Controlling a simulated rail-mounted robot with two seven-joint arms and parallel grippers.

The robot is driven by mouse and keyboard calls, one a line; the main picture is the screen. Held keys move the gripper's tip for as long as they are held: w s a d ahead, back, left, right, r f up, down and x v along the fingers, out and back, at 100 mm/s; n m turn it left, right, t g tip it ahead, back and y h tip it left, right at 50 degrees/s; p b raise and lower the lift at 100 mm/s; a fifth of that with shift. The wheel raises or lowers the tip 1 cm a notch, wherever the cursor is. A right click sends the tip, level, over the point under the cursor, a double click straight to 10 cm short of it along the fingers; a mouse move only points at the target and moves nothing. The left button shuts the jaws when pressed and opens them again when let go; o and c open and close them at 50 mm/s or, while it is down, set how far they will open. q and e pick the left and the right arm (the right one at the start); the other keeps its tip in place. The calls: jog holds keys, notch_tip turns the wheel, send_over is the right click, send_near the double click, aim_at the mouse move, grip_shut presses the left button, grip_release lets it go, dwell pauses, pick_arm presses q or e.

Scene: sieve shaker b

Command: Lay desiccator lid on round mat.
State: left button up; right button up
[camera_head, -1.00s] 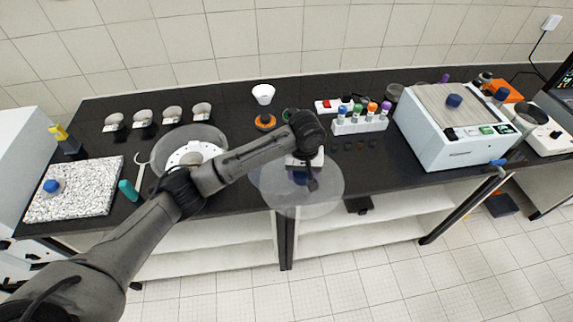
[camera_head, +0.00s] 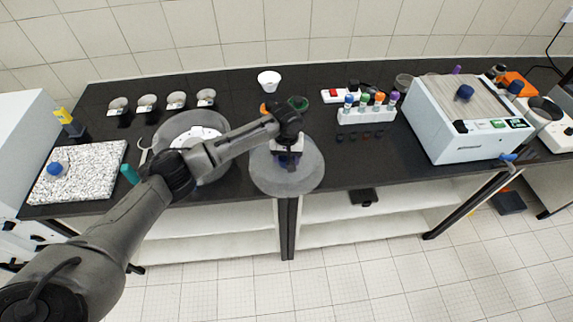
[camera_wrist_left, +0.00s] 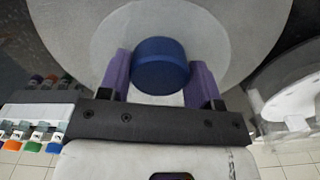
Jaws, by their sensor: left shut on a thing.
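The desiccator lid (camera_head: 268,178) is a wide, translucent grey disc with a blue knob. My left gripper (camera_head: 287,155) is above it in the head view. The left wrist view shows the purple fingers of the left gripper (camera_wrist_left: 160,80) shut on the blue knob (camera_wrist_left: 160,66), with the lid (camera_wrist_left: 262,30) spreading out beyond. The lid is over the bench near its front edge; whether it touches the surface cannot be told. The round mat cannot be made out; the lid and arm cover that area. My right gripper is not in view.
The glass desiccator base (camera_head: 218,124) with a white perforated plate stands left, partly behind my arm. A tube rack (camera_head: 367,115) is to the right, a white funnel (camera_head: 269,78) behind. A white boxy machine (camera_head: 455,140) stands farther right. Some black bench is clear right of the lid.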

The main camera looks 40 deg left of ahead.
pick_arm(q)
jog(key=shift+f, duration=2)
jog(key=o, duration=1.2)
jog(key=shift+f, duration=0.15)
